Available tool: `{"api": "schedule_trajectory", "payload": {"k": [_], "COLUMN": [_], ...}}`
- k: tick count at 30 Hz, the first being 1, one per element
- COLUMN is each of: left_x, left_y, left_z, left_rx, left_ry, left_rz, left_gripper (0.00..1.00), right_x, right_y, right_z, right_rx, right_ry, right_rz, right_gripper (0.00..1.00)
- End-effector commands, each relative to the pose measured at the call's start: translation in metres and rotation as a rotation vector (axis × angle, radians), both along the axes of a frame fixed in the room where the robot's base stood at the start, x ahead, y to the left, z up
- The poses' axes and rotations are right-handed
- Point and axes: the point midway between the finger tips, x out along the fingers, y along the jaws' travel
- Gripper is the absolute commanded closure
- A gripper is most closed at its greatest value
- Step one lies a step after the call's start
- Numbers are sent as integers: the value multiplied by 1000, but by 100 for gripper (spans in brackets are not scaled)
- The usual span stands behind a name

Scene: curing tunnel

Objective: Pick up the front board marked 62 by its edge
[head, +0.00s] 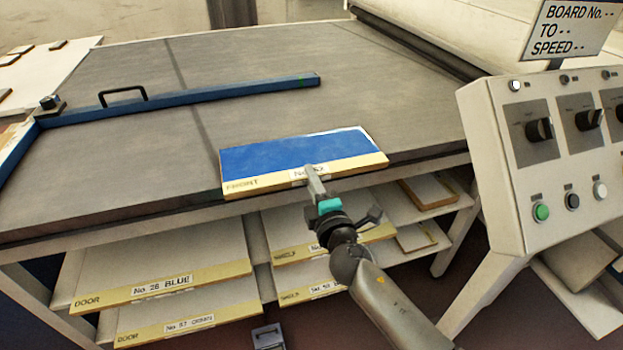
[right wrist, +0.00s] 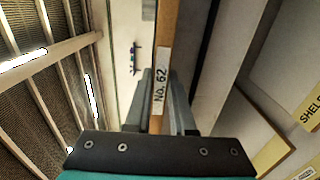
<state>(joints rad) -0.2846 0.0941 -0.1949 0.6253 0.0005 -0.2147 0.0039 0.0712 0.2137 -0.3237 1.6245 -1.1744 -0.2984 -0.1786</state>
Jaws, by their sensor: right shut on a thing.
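The front board marked 62 (head: 290,160) is a blue panel with a tan front edge reading FRONT. It lies at the near edge of the grey table (head: 380,95), its tan edge at the table's front. My right gripper (head: 314,172) is shut on the middle of that edge and covers part of the label. In the right wrist view the tan edge of the board (right wrist: 170,30) with the label "No. 62" runs between the two fingers of the gripper (right wrist: 160,100). My left gripper is not in view.
A blue bar with a black handle (head: 200,95) lies across the table behind the board. Shelves below hold several labelled boards, including No. 26 BLUE (head: 160,285). A control panel (head: 550,130) with knobs and buttons stands at the right.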

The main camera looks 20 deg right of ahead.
Motion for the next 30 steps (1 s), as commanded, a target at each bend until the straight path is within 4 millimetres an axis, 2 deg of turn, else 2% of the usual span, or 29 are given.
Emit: {"api": "schedule_trajectory", "payload": {"k": [19, 23, 30], "left_x": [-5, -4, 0], "left_y": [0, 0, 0], "left_z": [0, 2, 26], "left_rx": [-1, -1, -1], "left_ry": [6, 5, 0], "left_rz": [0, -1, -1], "left_gripper": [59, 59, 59], "right_x": [0, 1, 1], "right_y": [0, 0, 0], "right_z": [0, 5, 30], "right_rx": [0, 0, 0], "right_ry": [0, -5, -5], "right_rz": [0, 0, 0], "right_gripper": [100, 100, 100]}}
